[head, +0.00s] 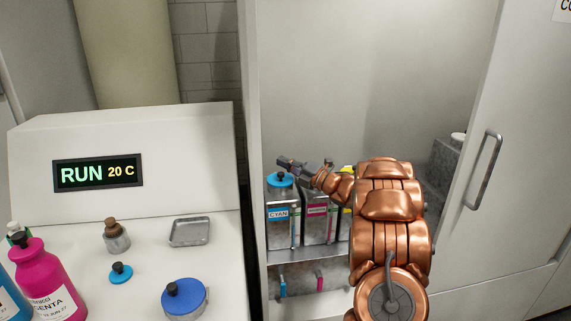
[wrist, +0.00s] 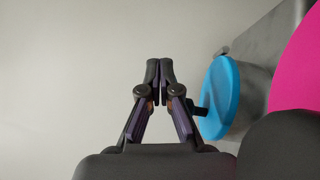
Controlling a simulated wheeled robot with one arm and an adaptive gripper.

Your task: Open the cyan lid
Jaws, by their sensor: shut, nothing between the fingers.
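The cyan lid (head: 277,181) is a round blue disc on top of the silver tank labelled CYAN (head: 278,214), inside the open cabinet. My gripper (head: 282,161) is shut and empty, just above this lid in the head view. In the wrist view my gripper's fingertips (wrist: 160,70) meet, with nothing between them. The cyan lid (wrist: 222,98) shows there to the right of the fingers, with a dark knob (wrist: 201,108) facing them. The lid looks seated on its tank. My gripper partly covers the lid in the head view, and I cannot tell whether they touch.
A magenta tank (head: 318,218) stands right of the cyan one; my arm hides much of the row. The counter at left holds a magenta bottle (head: 45,278), a small blue cap (head: 121,273), a blue-topped pot (head: 186,298) and a metal tray (head: 190,232). A cabinet door (head: 525,130) is at right.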

